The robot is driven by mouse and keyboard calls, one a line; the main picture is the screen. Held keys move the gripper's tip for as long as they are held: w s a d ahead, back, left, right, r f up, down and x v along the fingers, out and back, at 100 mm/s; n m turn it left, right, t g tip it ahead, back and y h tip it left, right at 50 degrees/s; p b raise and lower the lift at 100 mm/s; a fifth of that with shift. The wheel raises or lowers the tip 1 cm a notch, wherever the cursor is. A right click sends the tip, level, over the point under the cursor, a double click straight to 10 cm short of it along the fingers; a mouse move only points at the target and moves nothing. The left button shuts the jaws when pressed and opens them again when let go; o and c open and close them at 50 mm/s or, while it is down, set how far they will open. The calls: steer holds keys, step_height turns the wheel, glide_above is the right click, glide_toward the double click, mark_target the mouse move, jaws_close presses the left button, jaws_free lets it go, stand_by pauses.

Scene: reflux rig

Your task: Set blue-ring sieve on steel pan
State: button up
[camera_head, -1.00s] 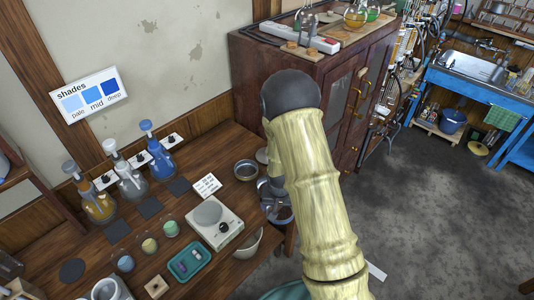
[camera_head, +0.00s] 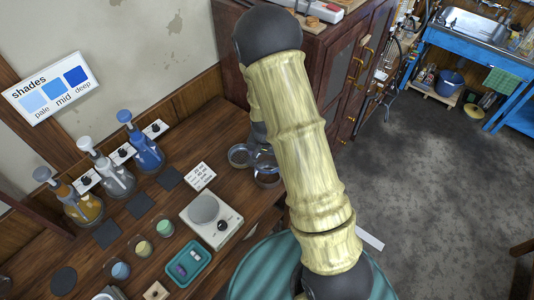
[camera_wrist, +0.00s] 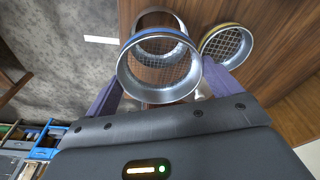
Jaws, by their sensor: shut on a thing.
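The blue-ring sieve (camera_wrist: 160,65), a short steel cylinder with mesh and a blue band, is between my gripper's purple fingers (camera_wrist: 158,92) in the wrist view. My gripper is shut on it. The sieve looks tilted to the camera. Directly behind it in that view is a steel rim (camera_wrist: 158,14), probably the steel pan, partly covered by the sieve; I cannot tell whether they touch. In the head view the held sieve (camera_head: 264,160) shows beside my arm at the bench edge, and the arm hides most of the gripper.
A yellow-ring sieve (camera_wrist: 228,45) stands close beside the held one. Several flasks line the wall. A cabinet (camera_head: 335,75) stands beyond; open floor lies right.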

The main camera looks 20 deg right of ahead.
mark_target(268, 163)
steer(key=f, duration=0.1)
steer(key=f+b, duration=0.1)
steer(key=b, duration=0.1)
steer(key=shift+w+f, duration=0.25)
steer(key=shift+f, duration=0.15)
steer(key=shift+s+d+f, duration=0.1)
steer(key=shift+s+d, duration=0.05)
steer(key=shift+s, duration=0.1)
steer(key=shift+a, duration=0.2)
steer(key=shift+s, duration=0.1)
steer(key=shift+w+d+f+b, duration=0.15)
steer(key=shift+w+f+b, duration=0.05)
steer(key=shift+f+b, duration=0.35)
steer(key=shift+f, duration=0.2)
steer(key=shift+f+b, duration=0.65)
stand_by(0.6)
